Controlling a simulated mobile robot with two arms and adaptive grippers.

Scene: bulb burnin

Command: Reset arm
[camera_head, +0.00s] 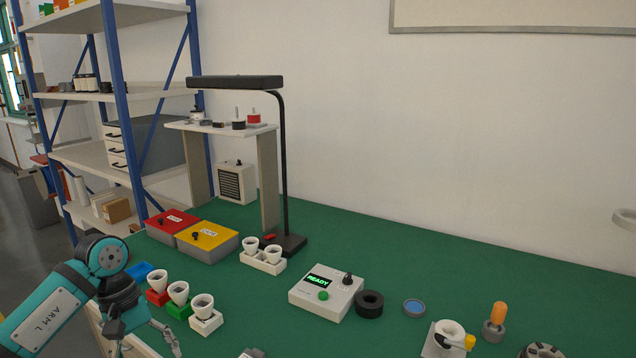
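My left arm, teal and labelled "ARM L", comes in at the lower left. My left gripper (145,342) points down near the table's left front edge. Its fingers are spread apart, with nothing visible between them; the lower part is close to the picture's bottom edge. It is in front of the row of coloured socket holders, apart from the white holder (206,322). My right gripper and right arm are not in view.
A red holder (158,298) and a green holder (180,309) stand beside my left gripper. The tester box (312,300) shows "READY". A black lamp (284,170), red box (170,228) and yellow box (208,237) stand behind. The right rear of the green table is clear.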

